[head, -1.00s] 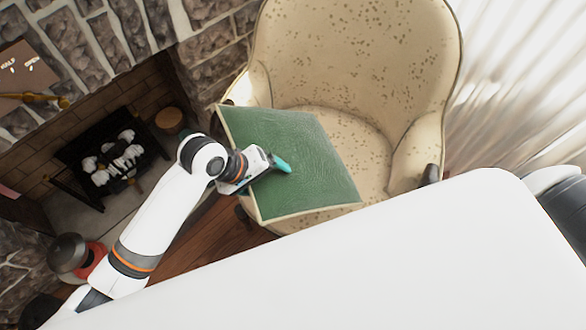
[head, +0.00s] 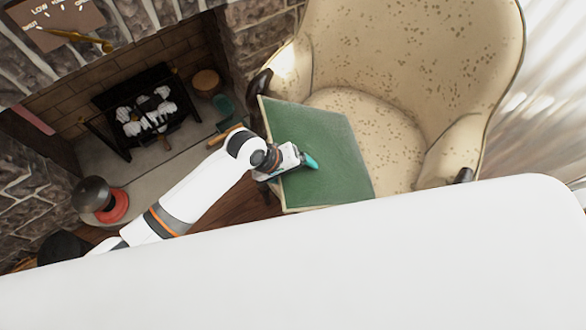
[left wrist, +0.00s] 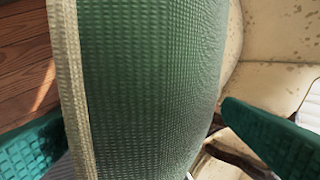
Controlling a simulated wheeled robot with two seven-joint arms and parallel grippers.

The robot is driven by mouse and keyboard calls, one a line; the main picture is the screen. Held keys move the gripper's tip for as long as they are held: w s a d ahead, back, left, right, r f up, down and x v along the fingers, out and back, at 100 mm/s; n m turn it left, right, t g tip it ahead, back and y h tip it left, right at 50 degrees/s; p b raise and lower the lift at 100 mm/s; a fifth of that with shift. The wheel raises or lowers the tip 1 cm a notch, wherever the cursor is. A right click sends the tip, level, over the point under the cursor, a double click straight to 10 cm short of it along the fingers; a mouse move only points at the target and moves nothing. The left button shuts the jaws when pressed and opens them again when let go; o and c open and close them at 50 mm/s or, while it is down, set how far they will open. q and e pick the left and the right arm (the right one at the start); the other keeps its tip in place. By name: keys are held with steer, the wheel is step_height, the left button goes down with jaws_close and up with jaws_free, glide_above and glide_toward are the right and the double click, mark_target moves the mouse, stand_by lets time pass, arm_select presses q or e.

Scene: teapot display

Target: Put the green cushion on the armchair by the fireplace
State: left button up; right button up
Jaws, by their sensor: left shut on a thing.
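The green cushion (head: 335,165) has a pale edge and overlaps the front left of the seat of the beige, spotted armchair (head: 410,55) in the head view. I cannot tell whether it touches the seat. My left gripper (head: 303,164) is shut on the cushion near its left edge. In the left wrist view the cushion (left wrist: 150,85) fills the middle between the teal fingers, with part of the armchair (left wrist: 275,55) at the right. My right gripper is not in view.
The stone fireplace (head: 185,50) stands left of the armchair, with a black grate (head: 140,110) inside. A dark round pot on a red base (head: 95,197) stands on the hearth. Wooden floor shows below the cushion. Pale curtains (head: 555,70) hang at the right.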

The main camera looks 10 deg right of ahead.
arm_select(q)
steer(key=o, duration=1.4)
steer(key=p+v, duration=0.2)
steer(key=v, duration=1)
